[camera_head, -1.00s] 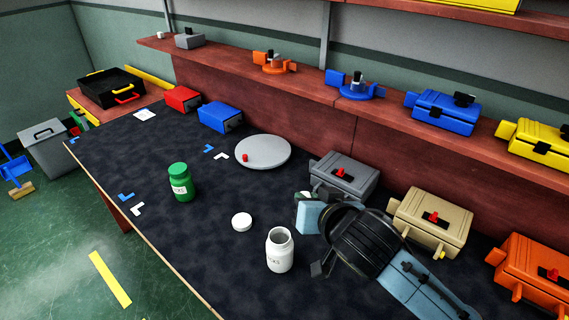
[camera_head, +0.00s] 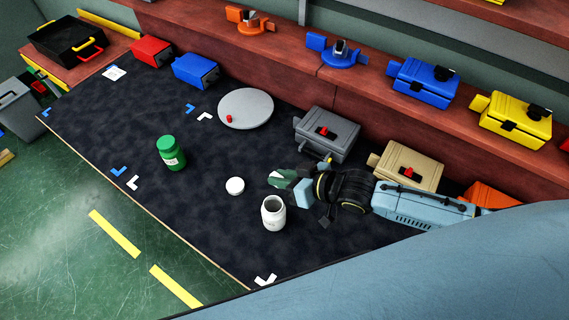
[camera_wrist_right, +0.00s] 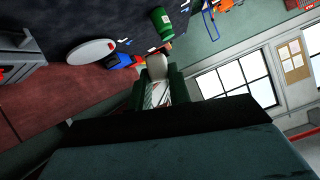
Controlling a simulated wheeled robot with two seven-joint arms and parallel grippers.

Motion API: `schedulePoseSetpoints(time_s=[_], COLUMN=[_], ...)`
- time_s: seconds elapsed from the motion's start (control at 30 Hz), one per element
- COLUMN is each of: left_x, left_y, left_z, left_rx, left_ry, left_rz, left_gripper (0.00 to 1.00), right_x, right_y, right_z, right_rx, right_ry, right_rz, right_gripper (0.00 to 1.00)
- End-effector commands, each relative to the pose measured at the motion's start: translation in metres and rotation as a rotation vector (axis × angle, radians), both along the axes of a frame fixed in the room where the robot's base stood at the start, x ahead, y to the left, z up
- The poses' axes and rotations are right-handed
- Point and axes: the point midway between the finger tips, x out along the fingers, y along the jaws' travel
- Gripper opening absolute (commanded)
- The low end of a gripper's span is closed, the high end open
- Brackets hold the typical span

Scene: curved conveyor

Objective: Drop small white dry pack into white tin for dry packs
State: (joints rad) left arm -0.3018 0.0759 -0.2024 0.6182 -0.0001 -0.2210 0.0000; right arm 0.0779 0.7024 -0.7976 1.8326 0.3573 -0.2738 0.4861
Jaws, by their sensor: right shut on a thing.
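The white tin (camera_head: 273,215) stands upright and open on the dark table in the head view. Its round white lid (camera_head: 235,186) lies on the table behind it and to the left. My right gripper (camera_head: 283,180) is just behind the tin and slightly right of it in the picture, pointing left; its exact height is unclear. In the right wrist view it is shut on the small white dry pack (camera_wrist_right: 157,95), which shows faint stripes between the green fingers. The fingers mostly hide the pack in the head view. My left gripper is out of view.
A green bottle (camera_head: 171,153) stands to the left. A grey round plate (camera_head: 246,108) with a small red piece lies farther back. Grey (camera_head: 327,133) and beige (camera_head: 408,164) boxes stand close to my right arm. The table left of the tin is mostly clear.

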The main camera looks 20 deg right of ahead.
Motion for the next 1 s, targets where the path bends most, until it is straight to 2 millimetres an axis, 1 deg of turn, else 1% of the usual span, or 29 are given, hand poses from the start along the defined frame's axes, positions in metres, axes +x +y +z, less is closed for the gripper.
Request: schedulePoseSetpoints(time_s=[0.03,0.1,0.17,0.37,0.53,0.73,0.83,1.0], left_x=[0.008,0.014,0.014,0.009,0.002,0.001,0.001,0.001], left_y=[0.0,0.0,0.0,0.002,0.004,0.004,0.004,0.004], left_z=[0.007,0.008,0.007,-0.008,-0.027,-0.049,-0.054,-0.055], left_rx=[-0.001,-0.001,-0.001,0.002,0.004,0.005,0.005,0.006], left_ry=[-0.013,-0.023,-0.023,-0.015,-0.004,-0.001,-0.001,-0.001], left_rz=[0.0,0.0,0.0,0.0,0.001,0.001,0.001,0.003], left_gripper=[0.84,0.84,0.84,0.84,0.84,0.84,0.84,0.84], right_x=[-0.001,-0.003,-0.003,-0.003,-0.003,-0.003,-0.003,-0.003], right_y=[-0.002,-0.003,-0.004,-0.004,-0.004,-0.004,-0.004,-0.004], right_z=[0.002,0.0,-0.003,-0.016,-0.035,-0.056,-0.061,-0.062], right_rx=[0.0,0.001,0.001,0.002,0.002,0.002,0.002,0.002], right_ry=[0.002,-0.001,-0.001,0.0,0.0,0.0,0.0,-0.001], right_rz=[0.006,0.011,0.013,0.013,0.013,0.013,0.013,0.013], right_gripper=[0.0,0.0,0.0,0.0,0.0,0.0,0.0,0.0])
